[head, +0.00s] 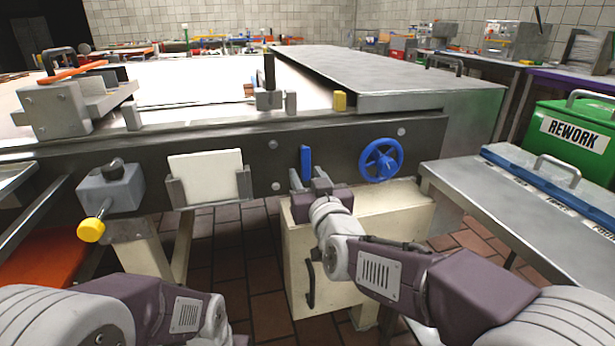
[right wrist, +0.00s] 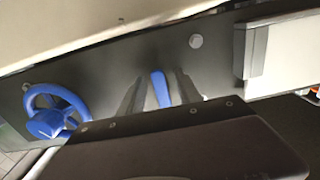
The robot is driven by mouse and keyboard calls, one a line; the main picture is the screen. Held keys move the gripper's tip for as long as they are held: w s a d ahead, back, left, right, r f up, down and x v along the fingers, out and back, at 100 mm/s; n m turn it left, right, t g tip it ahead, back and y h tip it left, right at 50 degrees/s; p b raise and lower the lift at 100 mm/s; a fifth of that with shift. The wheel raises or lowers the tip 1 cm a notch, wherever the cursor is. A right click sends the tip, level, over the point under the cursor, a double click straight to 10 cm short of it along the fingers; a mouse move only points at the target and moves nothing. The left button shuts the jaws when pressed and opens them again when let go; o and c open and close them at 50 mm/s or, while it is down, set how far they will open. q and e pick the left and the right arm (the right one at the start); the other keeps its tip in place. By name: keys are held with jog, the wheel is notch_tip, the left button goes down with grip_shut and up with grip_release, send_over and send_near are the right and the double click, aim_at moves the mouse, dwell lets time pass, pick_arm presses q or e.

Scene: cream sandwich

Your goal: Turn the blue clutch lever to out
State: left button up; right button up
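The blue clutch lever (head: 305,162) stands upright on the dark front rail of the machine, left of the blue handwheel (head: 380,160). My right gripper (head: 309,182) is at the lever's lower part, its fingers pointing at the rail. In the right wrist view the lever (right wrist: 160,88) shows between the two fingers of the right gripper (right wrist: 158,95), which are apart with a gap on each side. Whether a finger touches the lever I cannot tell. My left arm shows at the lower left of the head view, but its gripper is out of frame.
A white card (head: 207,176) sits in a holder left of the lever. A grey box with a yellow knob (head: 91,230) is farther left. A cream cabinet (head: 340,270) stands below the rail. A steel bench with a green REWORK box (head: 573,135) is at the right.

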jog(key=shift+s+d+r, duration=0.1)
jog(key=shift+s, duration=0.2)
jog(key=p+v, duration=0.3)
jog(key=v, duration=0.5)
jog(key=shift+s, duration=0.25)
